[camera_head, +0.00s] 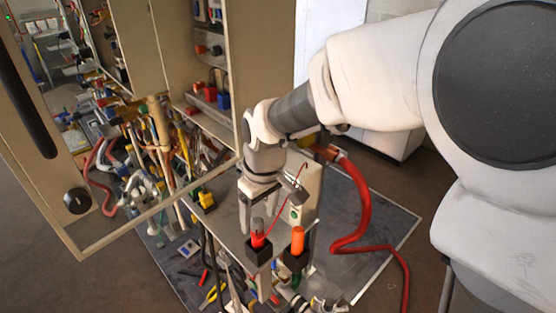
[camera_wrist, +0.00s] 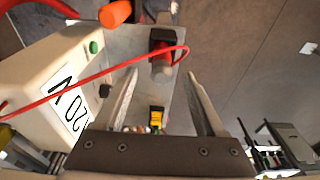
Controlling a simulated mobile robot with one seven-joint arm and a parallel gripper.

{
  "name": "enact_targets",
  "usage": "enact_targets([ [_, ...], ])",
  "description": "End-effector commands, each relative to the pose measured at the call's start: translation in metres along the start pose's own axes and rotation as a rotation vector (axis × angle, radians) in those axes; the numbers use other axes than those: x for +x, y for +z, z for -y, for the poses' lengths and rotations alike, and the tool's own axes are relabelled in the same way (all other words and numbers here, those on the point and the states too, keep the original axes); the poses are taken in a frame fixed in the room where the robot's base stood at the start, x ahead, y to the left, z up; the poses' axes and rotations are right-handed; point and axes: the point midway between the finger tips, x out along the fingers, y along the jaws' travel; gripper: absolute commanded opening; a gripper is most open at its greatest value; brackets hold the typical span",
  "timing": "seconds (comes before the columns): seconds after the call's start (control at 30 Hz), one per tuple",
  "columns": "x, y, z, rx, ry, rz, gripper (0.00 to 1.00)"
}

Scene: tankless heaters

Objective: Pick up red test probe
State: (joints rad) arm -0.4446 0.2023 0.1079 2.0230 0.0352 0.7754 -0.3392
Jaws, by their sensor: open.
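The red test probe (camera_head: 258,240) stands upright in a black holder (camera_head: 259,254) on a grey shelf, its grey end upward. A thin red lead runs from it to a white box (camera_head: 307,189). In the wrist view the probe (camera_wrist: 161,62) lies just ahead of the fingertips, roughly centred between them. My gripper (camera_head: 260,207) is directly above the probe, pointing down. Its two fingers are spread wide in the wrist view (camera_wrist: 162,76), with nothing held. Whether the probe's grey end is between the fingertips or just beyond them, I cannot tell.
An orange probe (camera_head: 297,240) stands in a second black holder close to the right. The white box with a green button (camera_wrist: 93,47) is close by the left finger in the wrist view. An open cabinet door (camera_head: 120,120) is at left. A thick red hose (camera_head: 365,205) lies right.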

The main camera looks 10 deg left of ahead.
Motion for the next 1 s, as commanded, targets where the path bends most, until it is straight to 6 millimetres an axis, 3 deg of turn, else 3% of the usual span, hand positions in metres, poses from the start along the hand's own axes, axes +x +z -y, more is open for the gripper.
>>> enact_targets([
  [0.27,0.021,0.0,0.001,0.0,-0.001,0.001,0.72],
  [0.6,0.064,0.0,0.003,0.0,-0.001,0.002,0.72],
  [0.87,0.067,-0.001,0.003,0.001,0.0,-0.001,0.72],
  [0.9,0.067,-0.001,0.003,0.001,0.0,-0.001,0.7],
  [1.0,0.067,-0.001,0.003,0.001,0.0,-0.001,0.52],
])
